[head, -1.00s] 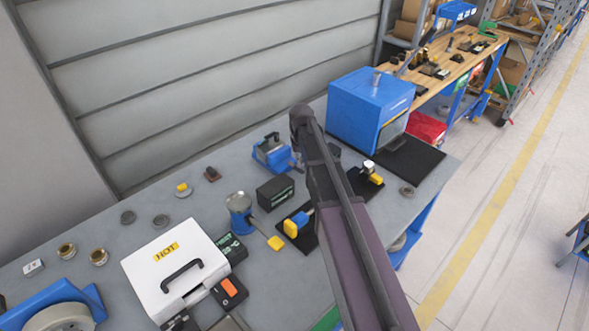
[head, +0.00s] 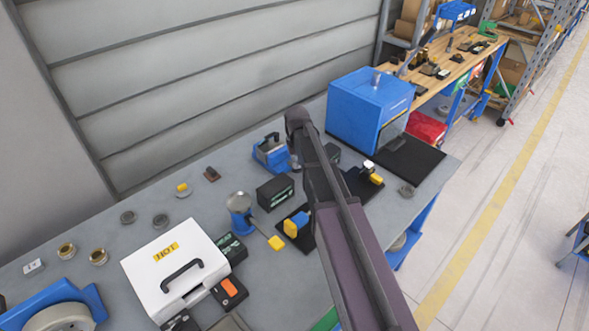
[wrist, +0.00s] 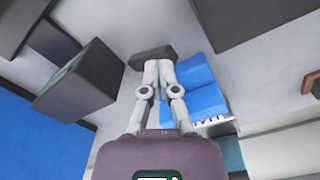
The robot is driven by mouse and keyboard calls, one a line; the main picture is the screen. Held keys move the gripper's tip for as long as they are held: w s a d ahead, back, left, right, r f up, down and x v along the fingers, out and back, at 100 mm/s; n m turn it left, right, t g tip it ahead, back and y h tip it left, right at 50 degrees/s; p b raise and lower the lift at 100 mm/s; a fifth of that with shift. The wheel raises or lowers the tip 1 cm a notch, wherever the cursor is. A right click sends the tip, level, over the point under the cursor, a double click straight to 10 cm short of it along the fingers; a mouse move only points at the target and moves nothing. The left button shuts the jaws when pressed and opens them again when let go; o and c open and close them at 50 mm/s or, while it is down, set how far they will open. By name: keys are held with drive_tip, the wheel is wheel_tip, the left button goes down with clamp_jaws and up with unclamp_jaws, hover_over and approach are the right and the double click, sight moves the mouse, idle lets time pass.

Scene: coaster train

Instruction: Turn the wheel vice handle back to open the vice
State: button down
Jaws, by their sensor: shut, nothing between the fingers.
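A small blue vice (head: 268,155) with dark parts stands on the grey bench near the wall, just left of my arm in the head view. In the wrist view, blue blocks (wrist: 203,92), which look like part of the vice, lie just right of my fingers. My gripper (wrist: 155,66) is shut and empty, its fingertips together at a dark block (wrist: 153,53) that may be the vice handle. I cannot tell whether they touch it. In the head view my arm hides the gripper and the right side of the vice.
A black box (head: 275,192) stands in front of the vice. A big blue box (head: 369,105) stands to the right. A blue lamp-like tool (head: 239,215), a white case (head: 150,275) and black pads (head: 411,160) crowd the bench.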

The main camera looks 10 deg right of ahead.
drive_tip(key=shift+s+a, duration=0.25)
drive_tip(key=shift+a, duration=0.1)
drive_tip(key=shift+f+b, duration=0.45)
idle(0.7)
drive_tip(key=shift+r, duration=0.15)
drive_tip(key=shift+r+p, duration=3.9)
drive_tip(key=shift+p, duration=0.15)
drive_tip(key=s+d, duration=0.1)
drive_tip(key=s, duration=0.9)
drive_tip(key=s+d+f+b, duration=0.1)
drive_tip(key=s+d, duration=0.1)
drive_tip(key=s, duration=0.9)
drive_tip(key=shift+s+d+m, duration=0.15)
drive_tip(key=shift+d+m, duration=0.1)
drive_tip(key=shift+m, duration=0.15)
